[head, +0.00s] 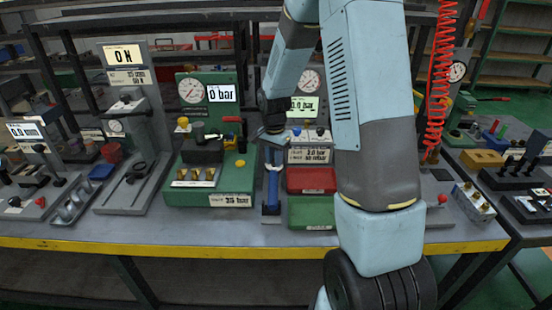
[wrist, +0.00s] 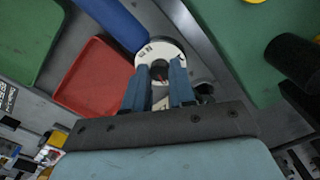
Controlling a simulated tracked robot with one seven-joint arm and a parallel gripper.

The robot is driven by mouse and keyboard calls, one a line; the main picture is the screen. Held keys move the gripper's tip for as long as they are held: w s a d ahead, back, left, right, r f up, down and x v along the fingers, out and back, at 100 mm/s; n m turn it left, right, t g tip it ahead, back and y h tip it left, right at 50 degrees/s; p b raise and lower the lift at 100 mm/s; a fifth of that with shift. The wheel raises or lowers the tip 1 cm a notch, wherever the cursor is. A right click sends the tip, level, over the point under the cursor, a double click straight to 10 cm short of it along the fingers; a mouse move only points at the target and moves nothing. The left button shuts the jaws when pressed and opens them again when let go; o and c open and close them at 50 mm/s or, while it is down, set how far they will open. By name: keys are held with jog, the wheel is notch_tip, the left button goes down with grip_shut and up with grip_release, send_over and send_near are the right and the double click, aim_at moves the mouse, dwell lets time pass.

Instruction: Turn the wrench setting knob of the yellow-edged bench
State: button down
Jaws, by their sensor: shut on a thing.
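The yellow-edged bench (head: 130,246) runs across the head view. A wrench with a blue handle (wrist: 113,20) and a white ring scale (wrist: 174,48) shows in the wrist view. In the head view the blue wrench (head: 271,195) stands between a green test unit and the coloured trays. My gripper (wrist: 161,78) has its two blue fingers at the white ring's dark centre, shut on what I take to be the setting knob. The knob is mostly hidden between the fingers. In the head view my gripper (head: 273,162) is over the wrench, pointing down.
The green test unit (head: 210,196), with a gauge and a "0 bar" display, stands close on the left. A red tray (head: 311,180) and a green tray (head: 311,213) are close on the right. My arm hides part of the bench. Its front strip is clear.

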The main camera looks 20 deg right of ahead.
jog(key=shift+a+f, duration=0.1)
jog(key=shift+a, duration=0.2)
jog(key=shift+a+n, duration=0.1)
jog(key=shift+n, duration=0.3)
jog(key=n, duration=0.4)
jog(key=shift+n, duration=0.3)
jog(key=n, duration=0.4)
jog(key=shift+n, duration=0.3)
jog(key=c, duration=0.9)
grip_release()
jog(key=shift+c, duration=0.2)
